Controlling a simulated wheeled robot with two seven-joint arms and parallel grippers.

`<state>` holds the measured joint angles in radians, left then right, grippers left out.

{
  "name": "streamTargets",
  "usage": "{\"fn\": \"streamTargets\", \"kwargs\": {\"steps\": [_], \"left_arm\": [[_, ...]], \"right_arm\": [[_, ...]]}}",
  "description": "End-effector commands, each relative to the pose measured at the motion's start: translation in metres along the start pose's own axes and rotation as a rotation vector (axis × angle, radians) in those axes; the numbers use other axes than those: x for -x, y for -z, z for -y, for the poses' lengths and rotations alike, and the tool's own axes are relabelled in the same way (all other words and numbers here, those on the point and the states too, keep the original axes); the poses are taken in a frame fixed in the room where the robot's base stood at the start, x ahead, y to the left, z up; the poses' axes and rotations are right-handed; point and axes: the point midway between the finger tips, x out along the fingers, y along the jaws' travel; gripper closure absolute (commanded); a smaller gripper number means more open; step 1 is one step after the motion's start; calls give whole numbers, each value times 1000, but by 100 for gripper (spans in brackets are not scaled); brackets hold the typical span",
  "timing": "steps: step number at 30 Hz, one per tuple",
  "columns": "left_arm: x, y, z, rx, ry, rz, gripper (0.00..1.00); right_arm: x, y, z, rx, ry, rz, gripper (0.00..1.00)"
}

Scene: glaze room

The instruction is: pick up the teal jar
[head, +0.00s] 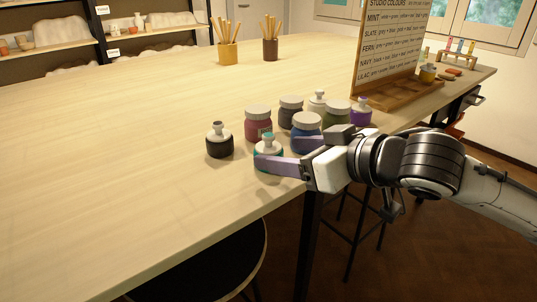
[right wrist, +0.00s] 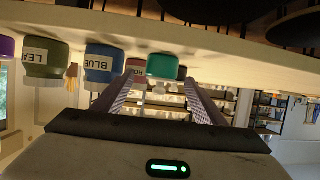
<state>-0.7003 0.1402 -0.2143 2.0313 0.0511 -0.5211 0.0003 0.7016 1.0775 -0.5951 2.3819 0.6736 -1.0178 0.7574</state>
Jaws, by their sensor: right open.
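In the right wrist view, which is upside down, the teal jar (right wrist: 162,66) shows between the tips of the two open fingers of my right gripper (right wrist: 160,79). I cannot tell whether either finger touches it. My left gripper is in neither view.
A black jar (head: 219,145) stands left of the teal jar. Behind are a dark red jar (head: 258,124), a blue jar (head: 306,128), a slate jar (head: 290,110), a green jar (head: 337,112) and a purple jar (head: 361,113). The table (head: 130,170) is clear to the left.

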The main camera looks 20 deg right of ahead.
Motion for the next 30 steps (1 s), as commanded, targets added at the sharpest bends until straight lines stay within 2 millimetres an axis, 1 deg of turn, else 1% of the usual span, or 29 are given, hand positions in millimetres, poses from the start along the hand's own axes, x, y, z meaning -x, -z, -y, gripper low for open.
{"fn": "streamTargets", "kwargs": {"steps": [6, 9, 12, 18, 19, 26, 27, 28, 30], "left_arm": [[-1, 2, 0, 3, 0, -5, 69], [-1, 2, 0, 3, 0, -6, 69], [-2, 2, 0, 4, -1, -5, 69], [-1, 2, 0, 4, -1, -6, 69], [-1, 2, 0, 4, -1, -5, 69], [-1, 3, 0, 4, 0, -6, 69], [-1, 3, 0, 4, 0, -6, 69], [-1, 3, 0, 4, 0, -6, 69], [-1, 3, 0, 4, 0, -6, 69]], "right_arm": [[-30, 9, 4, -2, 2, -2, 35], [-43, 8, 3, 0, 1, -2, 35], [-49, 8, 3, 1, 1, 0, 35], [-50, 8, 3, 2, 0, 0, 35], [-50, 8, 3, 2, 0, 0, 37], [-49, 8, 3, 1, 0, 0, 76], [-49, 8, 3, 1, 0, 0, 83], [-49, 8, 3, 1, 0, 0, 87], [-49, 9, 3, 2, 0, -3, 87]]}}
